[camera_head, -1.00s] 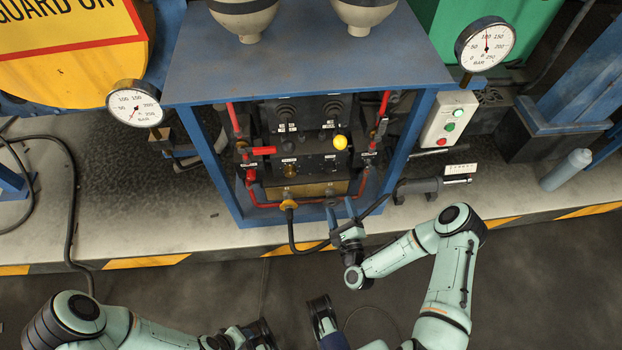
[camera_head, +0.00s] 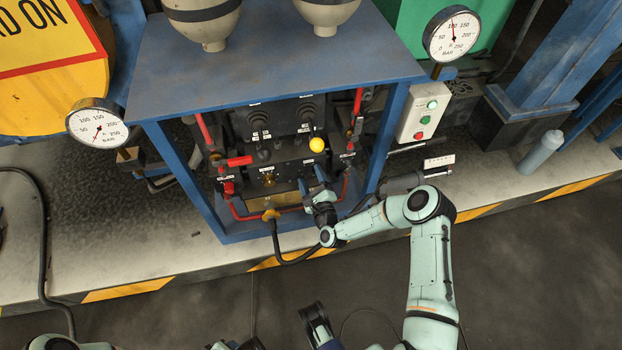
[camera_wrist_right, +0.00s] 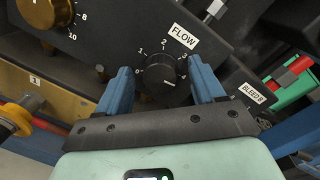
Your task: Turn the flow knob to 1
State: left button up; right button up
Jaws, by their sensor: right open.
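The black flow knob (camera_wrist_right: 160,72) sits on the dark panel, below the white FLOW label (camera_wrist_right: 184,36) in the right wrist view. A scale from 0 to 4 runs around it. A pale mark shows low on its face; which number the knob points to is unclear. My right gripper (camera_wrist_right: 160,65) is open, with one blue finger on each side of the knob; contact cannot be told. In the head view my right gripper (camera_head: 313,180) reaches the panel's lower part and largely hides the knob.
A brass knob (camera_wrist_right: 38,10) with a larger scale is left of the flow knob. A BLEED B label (camera_wrist_right: 252,94) lies right. The blue frame (camera_head: 185,190), red pipes and a yellow ball knob (camera_head: 317,145) surround the work area. A black hose (camera_head: 277,240) hangs below.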

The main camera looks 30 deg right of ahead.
jog(key=c, duration=1.1)
jog(key=shift+o, duration=0.2)
jog(key=shift+n, duration=0.3)
